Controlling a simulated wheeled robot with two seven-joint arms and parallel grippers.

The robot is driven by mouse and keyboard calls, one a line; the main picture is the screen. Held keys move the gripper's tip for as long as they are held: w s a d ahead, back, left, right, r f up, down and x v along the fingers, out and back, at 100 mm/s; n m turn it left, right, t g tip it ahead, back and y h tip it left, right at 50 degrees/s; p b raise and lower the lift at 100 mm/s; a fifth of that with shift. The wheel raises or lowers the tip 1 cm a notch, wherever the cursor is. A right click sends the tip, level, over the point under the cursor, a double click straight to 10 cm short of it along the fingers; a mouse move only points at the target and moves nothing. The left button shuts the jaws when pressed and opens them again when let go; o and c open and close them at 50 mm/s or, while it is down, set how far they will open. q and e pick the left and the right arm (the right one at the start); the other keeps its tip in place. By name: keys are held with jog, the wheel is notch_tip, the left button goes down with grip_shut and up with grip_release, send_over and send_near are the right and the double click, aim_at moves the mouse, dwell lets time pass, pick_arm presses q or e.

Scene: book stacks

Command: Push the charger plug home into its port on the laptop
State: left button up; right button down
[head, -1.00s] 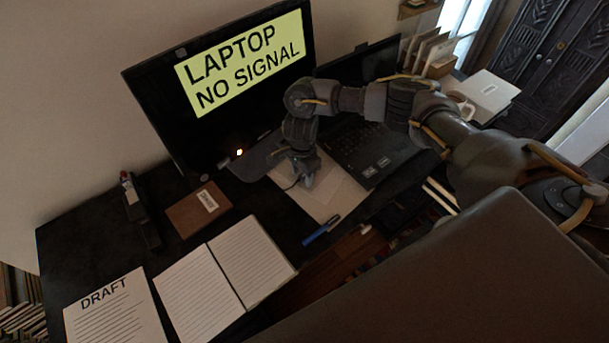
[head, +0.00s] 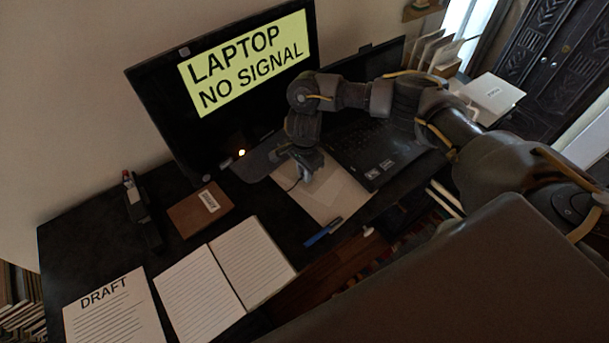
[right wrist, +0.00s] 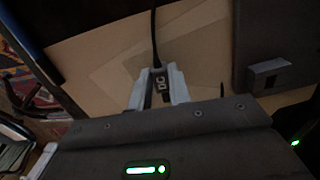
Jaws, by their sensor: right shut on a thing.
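The open laptop (head: 372,172) stands on the desk right of the monitor, partly hidden by my right arm. My right gripper (head: 308,172) is low over beige sheets at its left side. In the right wrist view the right gripper (right wrist: 157,88) is shut on the charger plug (right wrist: 158,82), which is dark and marked "DC". A black cable runs from the plug to the top of that view. A grey block with a dark opening, seemingly the port (right wrist: 269,77), is at the laptop's side edge, right of the plug and apart from it. My left gripper is not in view.
The monitor (head: 150,95) reads "LAPTOP NO SIGNAL". A brown box (head: 190,214), an open notebook (head: 205,290), a blue pen (head: 322,232) and a draft sheet (head: 110,315) lie on the desk. Beige sheets (head: 335,200) lie flat beside the laptop.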

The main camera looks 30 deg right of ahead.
jog(key=s+a+r, duration=0.4)
jog(key=s+r, duration=0.7)
jog(key=s, duration=0.2)
jog(key=shift+s+r+b, duration=0.15)
jog(key=shift+r+b, duration=0.05)
jog(key=shift+b, duration=0.1)
jog(key=w+r+n, duration=0.4)
jog(key=r+n, duration=0.1)
jog(key=r, duration=0.1)
jog(key=shift+w+d+r, duration=0.25)
jog(key=shift+w+d, duration=0.1)
